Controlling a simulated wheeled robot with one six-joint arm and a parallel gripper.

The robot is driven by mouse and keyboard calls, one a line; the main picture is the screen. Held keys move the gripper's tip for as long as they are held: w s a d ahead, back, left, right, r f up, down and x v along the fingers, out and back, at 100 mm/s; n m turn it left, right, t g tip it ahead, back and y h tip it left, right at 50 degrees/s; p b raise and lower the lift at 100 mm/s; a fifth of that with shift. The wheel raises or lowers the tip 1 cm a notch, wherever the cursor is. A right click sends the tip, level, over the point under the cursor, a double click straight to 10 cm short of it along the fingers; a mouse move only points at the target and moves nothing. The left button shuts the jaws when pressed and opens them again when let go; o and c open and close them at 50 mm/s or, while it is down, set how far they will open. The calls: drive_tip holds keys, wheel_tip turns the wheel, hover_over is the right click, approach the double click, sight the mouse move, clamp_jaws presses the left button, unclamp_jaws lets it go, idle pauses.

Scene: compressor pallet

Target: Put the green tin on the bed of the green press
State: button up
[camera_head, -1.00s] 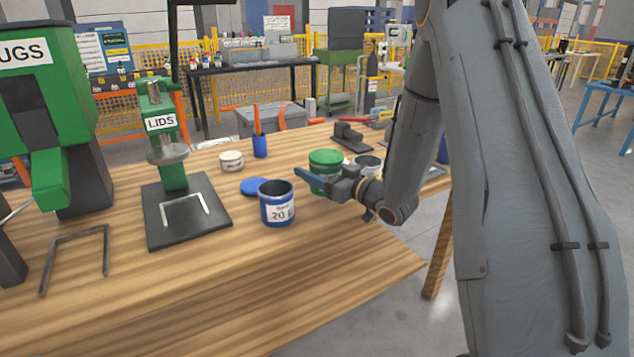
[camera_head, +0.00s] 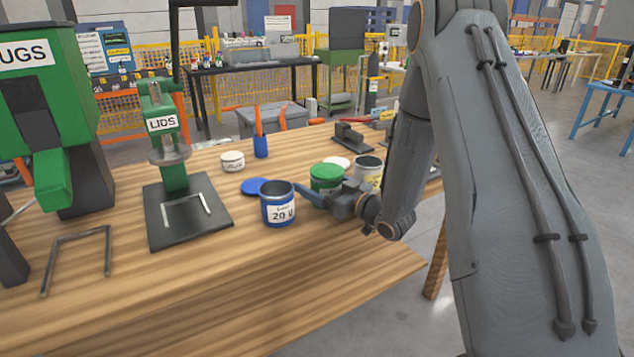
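The green tin (camera_head: 326,174) has a green top and is at the right part of the wooden bench. My gripper (camera_head: 318,197) is at its near side, one blue-grey finger across its lower front. The other finger is hidden. The tin has moved together with my gripper, so it appears held; I cannot tell whether its base touches the bench. A green press labelled LIDS (camera_head: 162,125) stands to the left, with a dark flat bed (camera_head: 160,232) bearing a metal bracket (camera_head: 187,204). A larger green press (camera_head: 50,95), its label ending in UGS, stands at the far left.
An open blue tin (camera_head: 278,211) stands between my gripper and the LIDS bed, with a blue lid (camera_head: 255,186) behind it. The bench front (camera_head: 250,290) is clear.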

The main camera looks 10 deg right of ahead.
sight(337, 187)
idle(0.6)
drive_tip(key=v, duration=0.2)
drive_tip(key=b+v, duration=0.1)
drive_tip(key=v, duration=0.4)
drive_tip(key=shift+f, duration=0.4)
drive_tip(key=shift+o, duration=0.5)
drive_tip(key=shift+s+d+r, duration=0.1)
drive_tip(key=shift+s, duration=0.15)
drive_tip(key=shift+r, duration=0.4)
drive_tip(key=shift+r+b, duration=0.3)
drive_tip(key=shift+r, duration=0.2)
drive_tip(key=shift+a+r, duration=0.1)
drive_tip(key=shift+a, duration=0.15)
drive_tip(key=p+x, duration=0.1)
drive_tip(key=x, duration=0.6)
drive_tip(key=shift+w, duration=0.35)
